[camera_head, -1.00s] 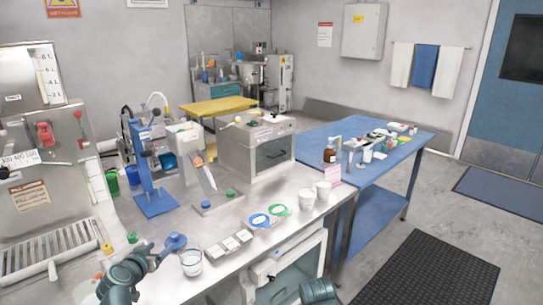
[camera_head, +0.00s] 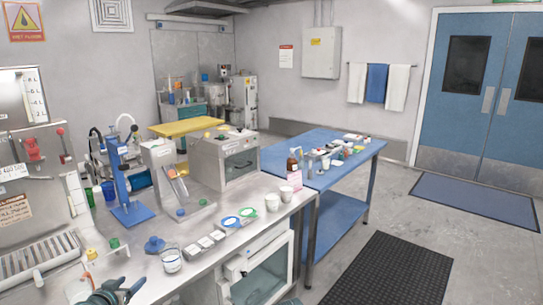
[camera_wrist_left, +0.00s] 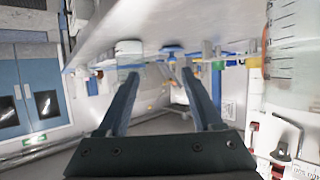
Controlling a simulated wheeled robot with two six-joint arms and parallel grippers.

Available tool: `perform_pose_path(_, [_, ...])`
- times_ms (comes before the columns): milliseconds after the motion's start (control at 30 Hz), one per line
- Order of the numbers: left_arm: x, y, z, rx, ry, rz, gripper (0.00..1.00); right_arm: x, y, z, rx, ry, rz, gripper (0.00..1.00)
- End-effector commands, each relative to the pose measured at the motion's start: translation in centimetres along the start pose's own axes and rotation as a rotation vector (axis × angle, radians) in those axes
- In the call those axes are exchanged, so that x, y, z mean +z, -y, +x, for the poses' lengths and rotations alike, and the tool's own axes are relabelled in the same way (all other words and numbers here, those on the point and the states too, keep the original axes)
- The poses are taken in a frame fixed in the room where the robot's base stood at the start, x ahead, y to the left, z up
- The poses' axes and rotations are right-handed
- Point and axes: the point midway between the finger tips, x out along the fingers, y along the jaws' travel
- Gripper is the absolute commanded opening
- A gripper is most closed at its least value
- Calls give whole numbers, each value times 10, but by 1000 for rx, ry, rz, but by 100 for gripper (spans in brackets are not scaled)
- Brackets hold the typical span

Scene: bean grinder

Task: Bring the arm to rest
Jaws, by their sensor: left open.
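My left gripper (camera_head: 122,290) is low at the left of the head view, in front of the steel counter (camera_head: 195,275). In the left wrist view its two fingers (camera_wrist_left: 160,78) are apart with nothing between them. A blue knob-like object (camera_head: 154,245) stands on the counter beyond the gripper, apart from it. My right gripper does not show.
A steel machine with a grille (camera_head: 40,255) stands at the left. A blue table (camera_head: 325,180) stands to the right. Floor is free near the black mat (camera_head: 395,275).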

Motion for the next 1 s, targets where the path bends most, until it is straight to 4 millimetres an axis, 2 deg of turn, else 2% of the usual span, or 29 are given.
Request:
perform_pose_path(267, [4, -49, 7, 97, 86, 16, 67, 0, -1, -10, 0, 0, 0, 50])
perform_pose_path(367, [8, -75, 9, 147, 138, 25, 67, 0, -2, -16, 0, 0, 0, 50])
perform_pose_path(567, [22, -145, 6, 264, 297, 56, 67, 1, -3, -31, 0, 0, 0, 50])
perform_pose_path(633, [30, -175, 0, 307, 378, 74, 67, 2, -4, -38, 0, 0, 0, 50])
perform_pose_path(800, [58, -256, -35, 381, 651, 151, 67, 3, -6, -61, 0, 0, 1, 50])
perform_pose_path(900, [75, -291, -64, 371, 816, 210, 67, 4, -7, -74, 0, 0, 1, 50])
perform_pose_path(1000, [87, -314, -93, 323, 956, 271, 67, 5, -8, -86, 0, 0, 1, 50])
